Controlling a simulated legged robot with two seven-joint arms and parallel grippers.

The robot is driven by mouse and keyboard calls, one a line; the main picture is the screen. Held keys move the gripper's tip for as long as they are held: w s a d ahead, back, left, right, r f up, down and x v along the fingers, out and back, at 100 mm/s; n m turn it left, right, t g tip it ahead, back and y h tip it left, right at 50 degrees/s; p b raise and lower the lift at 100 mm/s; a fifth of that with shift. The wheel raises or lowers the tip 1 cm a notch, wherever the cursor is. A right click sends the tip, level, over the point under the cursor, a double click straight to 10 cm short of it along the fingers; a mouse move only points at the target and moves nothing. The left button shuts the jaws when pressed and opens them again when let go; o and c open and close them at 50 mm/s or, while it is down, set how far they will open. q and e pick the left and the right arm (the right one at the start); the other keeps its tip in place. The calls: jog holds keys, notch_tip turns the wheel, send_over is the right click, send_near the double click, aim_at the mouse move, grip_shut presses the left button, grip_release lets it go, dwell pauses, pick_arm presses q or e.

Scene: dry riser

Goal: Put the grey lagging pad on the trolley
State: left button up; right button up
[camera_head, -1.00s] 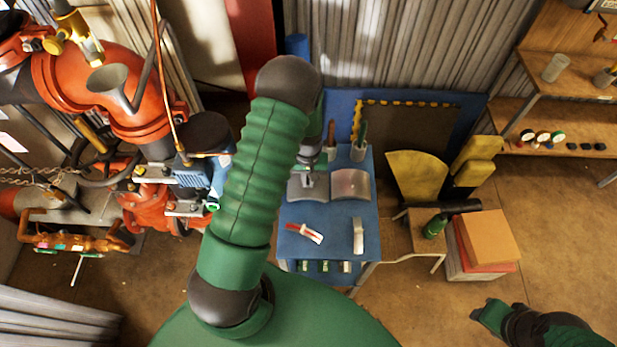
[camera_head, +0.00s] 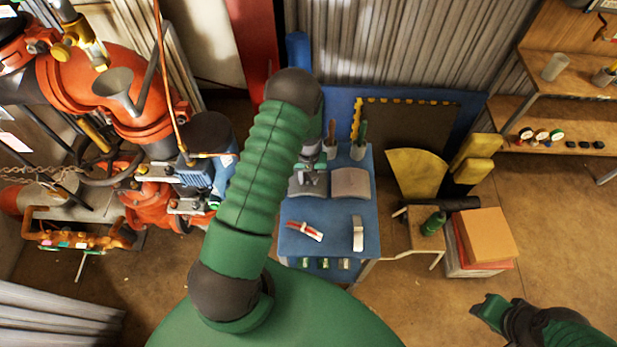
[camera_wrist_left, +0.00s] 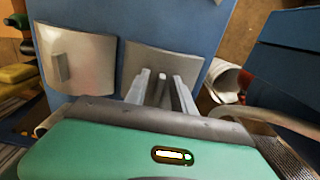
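Two grey curved pads lie side by side on the blue trolley top (camera_head: 338,238). The left grey pad (camera_head: 296,187) is partly hidden by my left gripper (camera_head: 312,180), which is right over it. The right grey pad (camera_head: 351,184) lies clear. In the left wrist view the pad under my gripper (camera_wrist_left: 187,64) is on the right and the other pad (camera_wrist_left: 90,62), with a small raised block, is on the left. My left fingers (camera_wrist_left: 161,88) are spread around a narrow upright piece on the pad. My right gripper (camera_head: 487,308) is low at the right, away from the trolley.
A red-and-white tool (camera_head: 305,231) and a pale strip (camera_head: 358,233) lie on the trolley's near part. Cups with tools (camera_head: 359,150) stand at its back edge. Red pipework (camera_head: 125,90) is at left; a small stool with a green bottle (camera_head: 433,223) is at right.

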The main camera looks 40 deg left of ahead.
aim_at(309, 181)
pick_arm(q)
jog(key=shift+a+r, duration=0.1)
jog(key=shift+r, duration=0.2)
notch_tip(309, 181, up, 12)
jog(key=b, duration=0.2)
jog(key=s+d+r+m+t, duration=0.1)
jog(key=s+d+r+m, duration=0.3)
jog(key=d, duration=0.5)
jog(key=s+d+r+m+t, duration=0.1)
jog(key=s+d+r+m, duration=0.3)
jog(key=d, duration=0.5)
jog(key=shift+s+d+r+t, duration=0.15)
jog(key=shift+s+r+t, duration=0.15)
jog(key=shift+s+r, duration=0.8)
jog(key=shift+s+d+f, duration=0.1)
jog(key=shift+s+d, duration=0.1)
jog(key=shift+s, duration=0.05)
jog(key=shift+w+d, duration=0.15)
jog(key=shift+d, duration=0.05)
